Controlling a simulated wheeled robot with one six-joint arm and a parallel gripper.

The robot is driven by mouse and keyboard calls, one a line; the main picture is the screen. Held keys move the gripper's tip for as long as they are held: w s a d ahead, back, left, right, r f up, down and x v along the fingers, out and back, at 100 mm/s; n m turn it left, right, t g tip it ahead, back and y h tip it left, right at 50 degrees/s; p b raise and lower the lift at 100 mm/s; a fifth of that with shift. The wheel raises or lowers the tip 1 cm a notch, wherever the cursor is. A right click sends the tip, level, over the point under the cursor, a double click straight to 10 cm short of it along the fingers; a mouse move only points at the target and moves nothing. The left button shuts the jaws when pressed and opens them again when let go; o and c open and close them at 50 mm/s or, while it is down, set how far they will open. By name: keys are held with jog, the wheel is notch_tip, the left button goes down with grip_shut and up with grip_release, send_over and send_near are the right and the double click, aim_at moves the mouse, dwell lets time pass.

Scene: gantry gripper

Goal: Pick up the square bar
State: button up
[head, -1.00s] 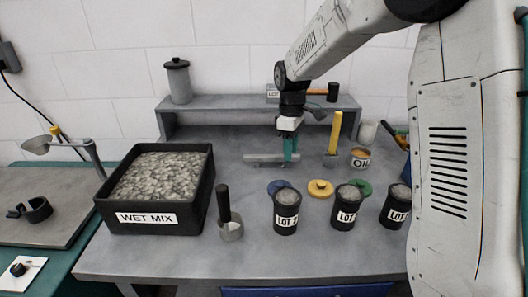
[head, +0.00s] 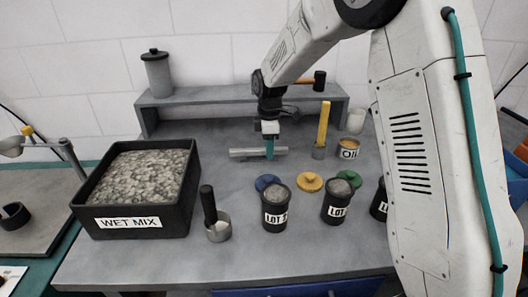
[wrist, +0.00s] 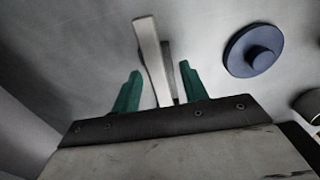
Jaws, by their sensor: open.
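The square bar (head: 244,152) is a light grey bar lying left to right on the grey workbench, near the shelf's foot. In the wrist view the bar (wrist: 151,55) runs between the two green fingers, with a darker strip beside it. My gripper (head: 270,150) is over the right half of the bar, pointing down. In the wrist view my gripper (wrist: 160,80) is open, one finger on each side of the bar, with gaps showing. The near finger hides part of the bar in the head view. I cannot tell the fingertips' exact height.
A yellow-handled tool (head: 323,125) and an oil tin (head: 349,149) stand right of the bar. Blue (head: 266,182), yellow (head: 310,182) and green lids (head: 349,178) lie in front, with lot cups nearer. The wet mix tub (head: 190,190) is at left. A shelf (head: 215,96) stands behind.

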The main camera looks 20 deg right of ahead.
jog(key=shift+f, duration=0.15)
grip_shut()
